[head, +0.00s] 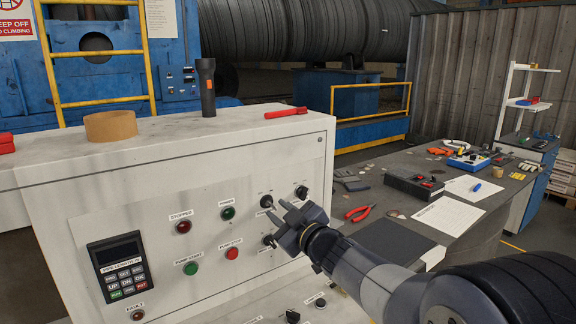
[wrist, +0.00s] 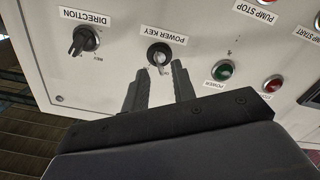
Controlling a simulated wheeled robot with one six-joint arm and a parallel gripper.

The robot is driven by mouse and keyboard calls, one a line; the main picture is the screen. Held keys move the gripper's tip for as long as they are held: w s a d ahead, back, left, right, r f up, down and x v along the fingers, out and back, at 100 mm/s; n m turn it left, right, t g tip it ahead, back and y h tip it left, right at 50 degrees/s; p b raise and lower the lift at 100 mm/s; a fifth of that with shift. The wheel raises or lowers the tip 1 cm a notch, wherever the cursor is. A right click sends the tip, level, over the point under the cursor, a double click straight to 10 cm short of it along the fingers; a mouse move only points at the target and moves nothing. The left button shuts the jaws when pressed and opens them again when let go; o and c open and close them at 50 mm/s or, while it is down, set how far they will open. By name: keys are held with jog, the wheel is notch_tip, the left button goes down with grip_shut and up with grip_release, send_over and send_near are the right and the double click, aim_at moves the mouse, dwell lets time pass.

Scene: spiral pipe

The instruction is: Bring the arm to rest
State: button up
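My gripper (head: 276,209) is in front of the white control panel (head: 150,215) in the head view, with its two fingers apart. In the wrist view my gripper (wrist: 158,75) shows both fingers spread with nothing between them. The power key switch (wrist: 159,56) sits just beyond the fingertips, in line with the gap. No contact with it shows. The direction knob (wrist: 84,40) is to its left and the green power lamp (wrist: 224,70) to its right. In the head view my gripper hides part of the panel.
A flashlight (head: 207,88), a tape roll (head: 110,126) and a red marker (head: 286,113) are on top of the panel cabinet. A dark workbench (head: 400,175) with red pliers (head: 360,212) and other tools stands to the right, close to my arm.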

jog(key=shift+x, duration=0.8)
jog(key=shift+s+d, duration=0.1)
